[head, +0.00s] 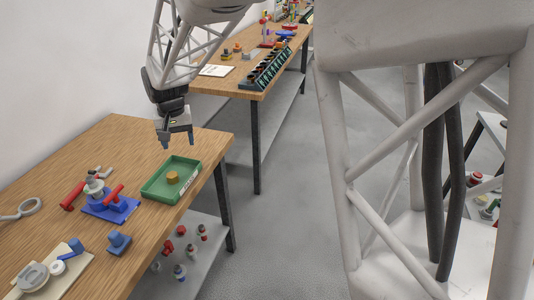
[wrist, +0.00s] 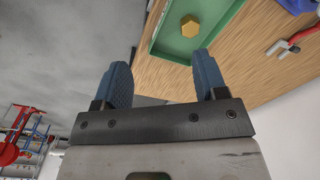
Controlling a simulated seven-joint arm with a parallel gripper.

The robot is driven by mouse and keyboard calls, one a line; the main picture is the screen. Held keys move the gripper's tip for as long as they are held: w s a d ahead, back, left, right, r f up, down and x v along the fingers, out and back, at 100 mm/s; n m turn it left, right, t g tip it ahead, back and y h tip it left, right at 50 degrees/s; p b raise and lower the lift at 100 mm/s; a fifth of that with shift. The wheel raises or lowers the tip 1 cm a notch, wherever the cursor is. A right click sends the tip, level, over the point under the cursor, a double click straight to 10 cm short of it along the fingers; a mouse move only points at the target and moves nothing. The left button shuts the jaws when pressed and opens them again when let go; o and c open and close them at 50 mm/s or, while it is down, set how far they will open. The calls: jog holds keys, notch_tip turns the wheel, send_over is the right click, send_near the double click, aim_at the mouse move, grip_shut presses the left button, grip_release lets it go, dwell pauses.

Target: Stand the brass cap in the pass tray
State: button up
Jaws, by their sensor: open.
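The brass cap (head: 172,177) sits inside the green pass tray (head: 152,197), near the tray's middle in the head view. It looks like a short, squat cylinder resting on the tray floor. In the wrist view the cap (wrist: 190,26) shows a six-sided outline, and part of the green tray (wrist: 218,42) is cut off by the top edge. My gripper (head: 177,143) is open and empty above the table, a little beyond the tray's far side. Its two blue-grey fingers (wrist: 163,80) are apart in the wrist view, with nothing between them.
A blue fixture (head: 112,208) with a valve and red handles stands left of the tray. A small blue block (head: 119,242) and a beige board (head: 62,272) with parts lie nearer. A second table (head: 215,84) stands behind. Bare wood surrounds the tray's left side.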

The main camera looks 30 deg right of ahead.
jog(key=s+d+r+n+t, duration=0.1)
jog(key=s+d+r, duration=0.25)
jog(key=s, duration=0.55)
jog(key=s+d+r, duration=0.2)
jog(key=s+r, duration=0.2)
jog(key=s, duration=0.6)
jog(key=s+d+f, duration=0.1)
jog(key=s, duration=0.7)
jog(key=s+d+n+t, duration=0.1)
jog(key=s, duration=0.7)
jog(key=shift+s+d+f, duration=0.25)
jog(key=shift+f, duration=0.1)
